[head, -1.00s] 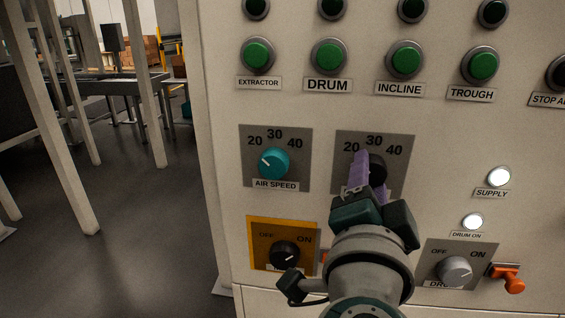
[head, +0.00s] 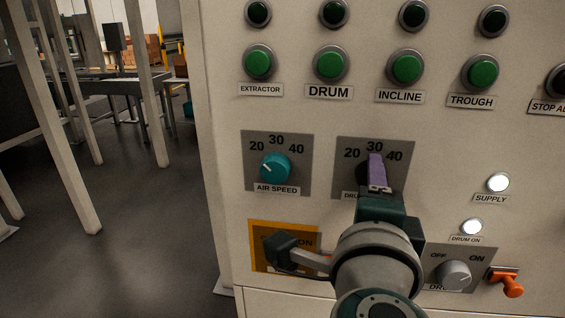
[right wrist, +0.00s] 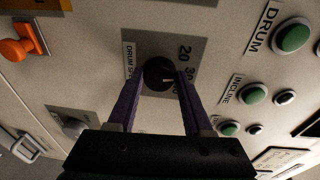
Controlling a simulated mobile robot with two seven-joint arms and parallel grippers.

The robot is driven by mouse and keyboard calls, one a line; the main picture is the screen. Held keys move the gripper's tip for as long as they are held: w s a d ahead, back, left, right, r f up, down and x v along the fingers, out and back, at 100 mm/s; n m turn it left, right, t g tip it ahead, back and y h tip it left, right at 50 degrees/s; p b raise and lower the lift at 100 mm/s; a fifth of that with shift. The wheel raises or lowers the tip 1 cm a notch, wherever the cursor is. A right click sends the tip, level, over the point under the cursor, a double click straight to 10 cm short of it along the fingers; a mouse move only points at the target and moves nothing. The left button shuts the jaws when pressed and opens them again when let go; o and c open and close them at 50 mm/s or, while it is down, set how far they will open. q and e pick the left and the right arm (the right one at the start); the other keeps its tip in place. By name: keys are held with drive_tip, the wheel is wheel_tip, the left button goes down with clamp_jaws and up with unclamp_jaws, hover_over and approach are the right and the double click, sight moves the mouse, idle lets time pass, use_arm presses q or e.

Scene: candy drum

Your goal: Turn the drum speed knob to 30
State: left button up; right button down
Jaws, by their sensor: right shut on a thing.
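The drum speed knob (head: 362,172) is a dark round knob on a grey plate (head: 343,143) marked 20, 30 and 40, mostly hidden behind my right gripper in the head view. My right gripper (head: 376,168) has purple fingers and reaches the knob from below. In the right wrist view the fingers (right wrist: 158,82) sit on both sides of the black knob (right wrist: 158,70), shut on it. A short white mark on the knob faces the number side, roughly toward 30. The DRUM SPEED label is partly covered. My left gripper is not in view.
A teal air speed knob (head: 276,168) is on the left. Green buttons (head: 331,64) line the panel above. Below are an orange-plated switch (head: 258,235), partly behind my arm, a grey drum switch (head: 454,274) and an orange lever (head: 511,287). Lit lamps (head: 498,182) are at right.

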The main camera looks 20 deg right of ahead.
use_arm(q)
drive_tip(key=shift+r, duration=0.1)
use_arm(e)
drive_tip(key=shift+m, duration=0.8)
drive_tip(key=shift+c, duration=1.6)
unclamp_jaws()
drive_tip(key=shift+a+r, duration=0.1)
